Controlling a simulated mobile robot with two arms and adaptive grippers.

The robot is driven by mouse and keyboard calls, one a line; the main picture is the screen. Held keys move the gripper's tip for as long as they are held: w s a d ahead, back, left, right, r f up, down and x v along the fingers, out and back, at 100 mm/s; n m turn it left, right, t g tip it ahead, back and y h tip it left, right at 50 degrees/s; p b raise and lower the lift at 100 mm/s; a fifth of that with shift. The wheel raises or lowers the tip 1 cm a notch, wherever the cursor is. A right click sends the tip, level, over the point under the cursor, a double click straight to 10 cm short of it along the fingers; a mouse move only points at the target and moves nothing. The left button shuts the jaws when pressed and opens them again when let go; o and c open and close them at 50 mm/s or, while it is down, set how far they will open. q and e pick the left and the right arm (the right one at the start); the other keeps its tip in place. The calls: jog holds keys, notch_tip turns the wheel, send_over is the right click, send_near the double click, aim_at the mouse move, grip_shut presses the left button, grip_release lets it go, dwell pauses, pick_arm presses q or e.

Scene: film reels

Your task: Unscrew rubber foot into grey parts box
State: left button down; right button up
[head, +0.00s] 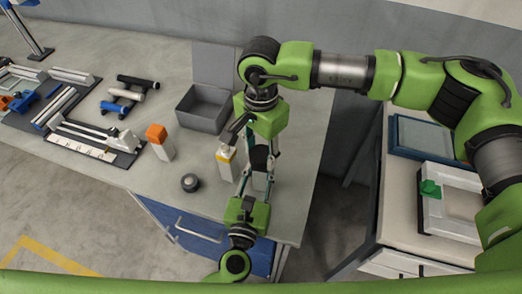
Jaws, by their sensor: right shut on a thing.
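My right gripper (260,160) reaches down over the bench's right part. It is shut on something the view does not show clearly. A dark-topped pale piece (259,158) shows between the fingers, and I cannot tell whether it is held or stands behind them. My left gripper (246,195) comes up from below, its fingers overlapping the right gripper's, so its opening cannot be read. The grey parts box (186,112) is open-topped, behind and left of both grippers. I cannot make out the rubber foot with certainty. A small dark round piece (190,182) lies apart near the front edge.
An orange-topped white bottle (157,145) and a yellow-banded bottle (227,168) stand on the bench (120,185). A second cabinet with a white tray (455,205) is at right.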

aim_at(261, 153)
pick_arm(q)
jog(key=shift+f, duration=0.1)
pick_arm(e)
jog(key=n, duration=0.7)
jog(key=shift+n, duration=0.4)
jog(key=n, duration=0.6)
jog(key=shift+r, duration=0.1)
jog(key=shift+r, duration=1.05)
jog(key=shift+r, duration=2)
pick_arm(q)
jog(key=c, duration=1.6)
grip_release()
